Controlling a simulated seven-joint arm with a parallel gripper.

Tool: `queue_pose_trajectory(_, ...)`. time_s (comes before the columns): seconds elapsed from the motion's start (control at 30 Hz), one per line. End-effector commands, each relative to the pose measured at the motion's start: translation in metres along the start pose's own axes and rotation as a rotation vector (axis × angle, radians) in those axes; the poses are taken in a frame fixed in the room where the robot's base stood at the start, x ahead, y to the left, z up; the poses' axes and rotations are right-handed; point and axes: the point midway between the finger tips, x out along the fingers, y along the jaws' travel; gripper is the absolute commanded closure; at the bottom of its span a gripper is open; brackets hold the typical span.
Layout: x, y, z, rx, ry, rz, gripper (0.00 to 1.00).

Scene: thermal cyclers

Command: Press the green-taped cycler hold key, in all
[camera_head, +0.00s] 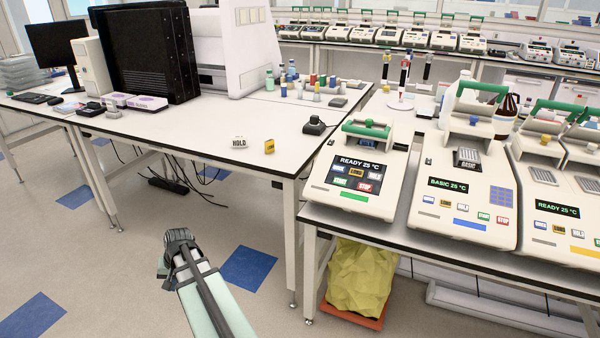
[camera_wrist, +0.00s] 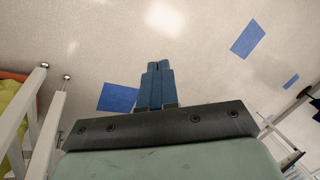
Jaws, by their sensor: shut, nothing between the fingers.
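The green-taped cycler (camera_head: 400,160) is the leftmost of the large cyclers on the right bench, with a green tape strip (camera_head: 354,196) along its front. Its screen reads READY 25 °C. Below the screen are several coloured keys; a pale key (camera_head: 375,175) at the right of the upper row seems to be the hold key, its lettering too small to be sure. My gripper (camera_head: 178,237) is over the floor in front of the benches, low and left of the cycler, touching nothing. In the wrist view its blue fingers (camera_wrist: 156,68) are together and empty, with only floor beyond.
A blue-taped cycler (camera_head: 430,205) and a yellow-taped one (camera_head: 570,210) stand to the right. A small HOLD sign (camera_head: 239,142) and a yellow block (camera_head: 269,146) lie on the left bench. A yellow bag (camera_head: 358,277) sits under the right bench. The floor around my gripper is clear.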

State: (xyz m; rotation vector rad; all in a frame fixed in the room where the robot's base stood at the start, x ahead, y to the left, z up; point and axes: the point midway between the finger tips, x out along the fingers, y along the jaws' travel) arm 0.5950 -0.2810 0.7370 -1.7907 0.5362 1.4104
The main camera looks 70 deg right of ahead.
Motion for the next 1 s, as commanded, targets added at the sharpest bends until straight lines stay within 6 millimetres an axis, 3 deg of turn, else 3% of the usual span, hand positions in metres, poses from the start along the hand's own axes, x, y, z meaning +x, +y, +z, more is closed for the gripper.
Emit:
queue_pose_trajectory(0.1, -0.019, 0.021, -0.025, 0.084, 0.029, -0.028, 1.0)
queue_pose_trajectory(0.5, -0.086, 0.096, -0.092, 0.349, 0.122, -0.124, 1.0)
queue_pose_trajectory(1.0, -0.186, 0.209, -0.149, 0.659, 0.251, -0.252, 1.0)
